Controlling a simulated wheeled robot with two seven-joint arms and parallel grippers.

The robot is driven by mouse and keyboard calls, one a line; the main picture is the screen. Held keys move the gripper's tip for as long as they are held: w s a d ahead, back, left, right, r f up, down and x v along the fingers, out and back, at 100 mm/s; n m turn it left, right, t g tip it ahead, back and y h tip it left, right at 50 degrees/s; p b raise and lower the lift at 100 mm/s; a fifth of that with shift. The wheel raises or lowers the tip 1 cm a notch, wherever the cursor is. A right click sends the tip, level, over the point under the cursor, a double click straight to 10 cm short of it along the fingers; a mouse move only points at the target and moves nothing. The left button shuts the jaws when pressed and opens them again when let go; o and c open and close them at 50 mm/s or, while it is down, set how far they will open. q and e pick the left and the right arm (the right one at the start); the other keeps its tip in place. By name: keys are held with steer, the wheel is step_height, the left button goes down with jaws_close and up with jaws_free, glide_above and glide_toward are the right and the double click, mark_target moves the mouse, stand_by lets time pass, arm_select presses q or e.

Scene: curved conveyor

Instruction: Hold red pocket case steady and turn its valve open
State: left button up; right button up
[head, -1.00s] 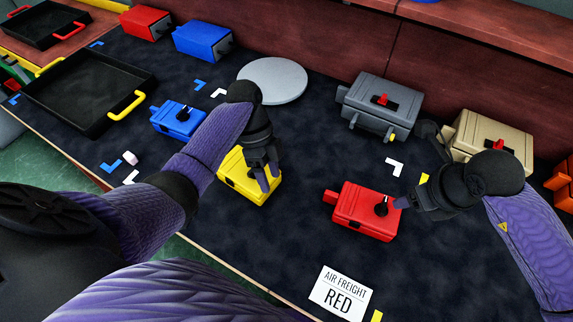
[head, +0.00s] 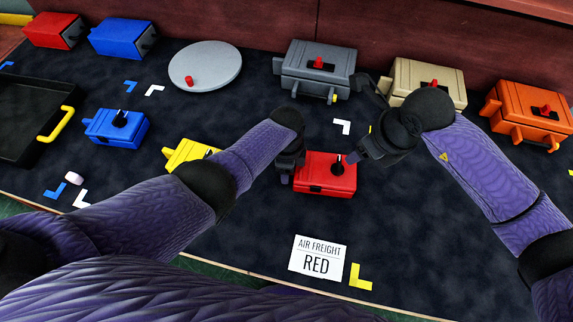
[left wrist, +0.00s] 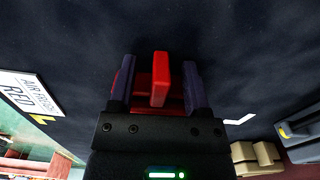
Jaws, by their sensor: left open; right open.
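The red pocket case (head: 318,184) lies on the dark table, in the middle of the head view. Its black valve knob (head: 338,165) is on the top face, toward the right. My left gripper (head: 287,176) is at the case's left end with its jaws open. In the left wrist view, a red projecting part of the case (left wrist: 160,80) stands between the two open fingers (left wrist: 158,88), with a gap visible on its right side. My right gripper (head: 353,160) is open, just right of the knob; contact with it cannot be told.
A yellow case (head: 184,154) lies left, partly behind my left arm. A blue case (head: 117,129) and black tray (head: 20,125) lie farther left. Grey (head: 315,72), tan (head: 430,75) and orange (head: 527,112) cases stand behind. A "RED" card (head: 318,259) lies in front.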

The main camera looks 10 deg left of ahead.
arm_select(q)
steer(key=shift+c, duration=0.3)
jaws_close()
stand_by(2.5)
